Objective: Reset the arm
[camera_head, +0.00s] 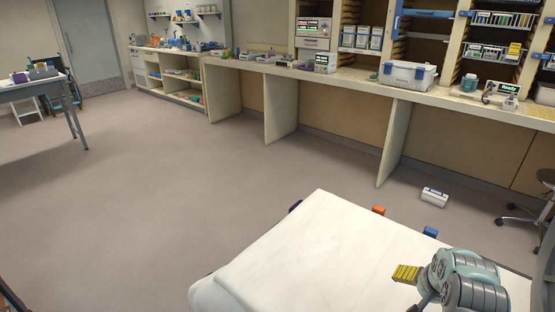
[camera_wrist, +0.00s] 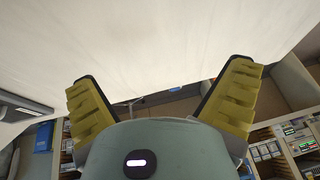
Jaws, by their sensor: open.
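My gripper (camera_head: 406,274) shows at the lower right of the head view, above the white-covered stretcher (camera_head: 310,255). Its yellow ridged fingers point left in that view. In the wrist view my gripper (camera_wrist: 165,95) has its two fingers spread wide apart, with nothing between them. The white stretcher surface (camera_wrist: 150,35) fills the upper part of the wrist view. I cannot tell the exact gap between the fingers and the stretcher.
A long counter (camera_head: 340,78) with shelves and a white-and-blue box (camera_head: 407,76) runs along the back. A white case (camera_head: 434,197) lies on the floor near a stool (camera_head: 545,178). A table (camera_head: 32,85) stands at the far left. The floor (camera_head: 150,190) between is clear.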

